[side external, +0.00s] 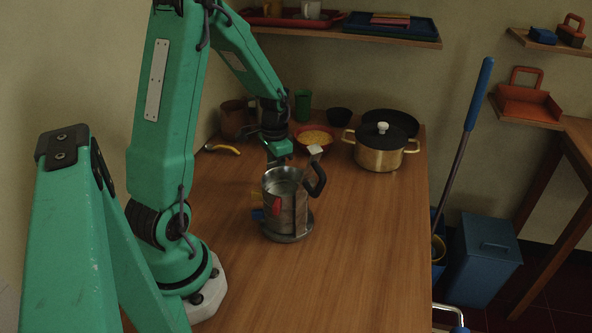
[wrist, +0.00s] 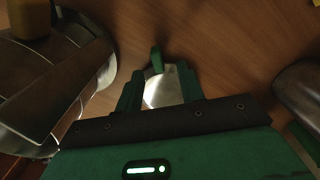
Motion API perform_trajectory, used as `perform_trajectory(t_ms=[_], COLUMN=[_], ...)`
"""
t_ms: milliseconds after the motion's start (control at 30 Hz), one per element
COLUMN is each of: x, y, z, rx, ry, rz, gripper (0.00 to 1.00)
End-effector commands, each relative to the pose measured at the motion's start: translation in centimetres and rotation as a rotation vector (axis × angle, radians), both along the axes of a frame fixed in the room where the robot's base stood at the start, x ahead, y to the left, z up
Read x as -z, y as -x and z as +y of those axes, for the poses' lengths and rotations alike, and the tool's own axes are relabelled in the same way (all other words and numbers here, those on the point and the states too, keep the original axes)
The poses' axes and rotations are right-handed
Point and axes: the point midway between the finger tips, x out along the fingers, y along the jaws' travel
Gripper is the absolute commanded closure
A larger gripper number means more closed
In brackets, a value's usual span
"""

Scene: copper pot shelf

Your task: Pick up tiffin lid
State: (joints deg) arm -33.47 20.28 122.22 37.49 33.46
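In the wrist view, a shiny silver disc (wrist: 164,92), which looks like the tiffin lid, shows between and beyond my fingers. A slim green piece (wrist: 156,58) stands at its far edge; I cannot tell what it is. My gripper (wrist: 158,78) is open, its two green fingers apart on either side of the disc. I see no clear contact. In the side view my gripper (side external: 275,160) points down just behind the steel tiffin can (side external: 285,188), which has a black handle. The lid is not visible there, perhaps hidden behind the can.
A red bowl (side external: 315,138), a green cup (side external: 303,105) and a yellow-handled tool (side external: 222,148) lie near the back. The table's (side external: 350,270) front and right are clear. Metal vessels flank my gripper in the wrist view.

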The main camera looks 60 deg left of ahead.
Motion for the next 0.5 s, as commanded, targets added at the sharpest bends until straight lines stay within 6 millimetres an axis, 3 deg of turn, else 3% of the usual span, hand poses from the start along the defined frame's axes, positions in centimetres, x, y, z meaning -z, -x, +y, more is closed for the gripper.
perform_trajectory(t_ms=[300, 500], x=[3.4, 4.1], y=[0.2, 0.1], z=[-0.2, -0.2], rx=[0.0, 0.0], ry=[0.001, 0.0], rz=[0.002, 0.0], gripper=[0.62, 0.62])
